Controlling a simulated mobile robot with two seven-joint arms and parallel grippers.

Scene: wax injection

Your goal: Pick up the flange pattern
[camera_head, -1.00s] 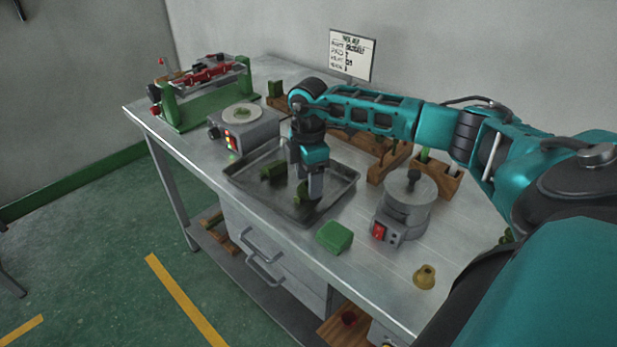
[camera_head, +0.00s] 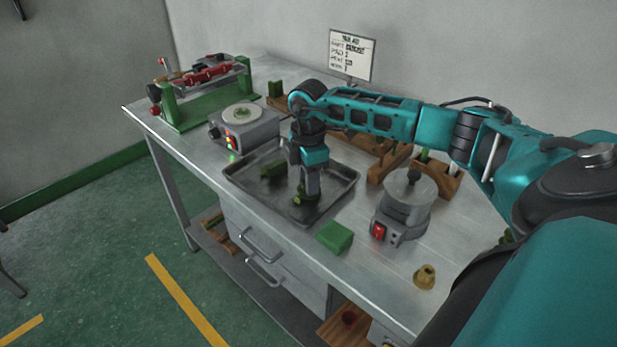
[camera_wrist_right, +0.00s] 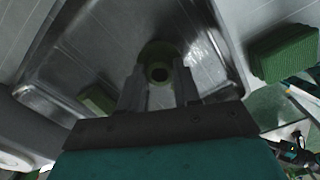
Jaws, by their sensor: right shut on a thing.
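The flange pattern, a small green round piece with a dark central hole, sits in the metal tray between my right fingertips; it shows best in the right wrist view as the flange pattern (camera_wrist_right: 159,68). In the head view only a bit of the flange pattern (camera_head: 299,199) shows below my right gripper (camera_head: 306,192). The right gripper points down into the tray (camera_head: 337,193) and is shut on the flange pattern. I cannot tell whether the piece touches the tray floor. My left gripper is not in view.
A green block (camera_head: 272,168) lies in the tray, left of the gripper. Another green block (camera_head: 334,237) lies in front of the tray. A round grey pot (camera_head: 408,200) stands to the right, and a hotplate unit (camera_head: 243,130) behind left. A yellowish cone (camera_head: 425,277) is near the front right.

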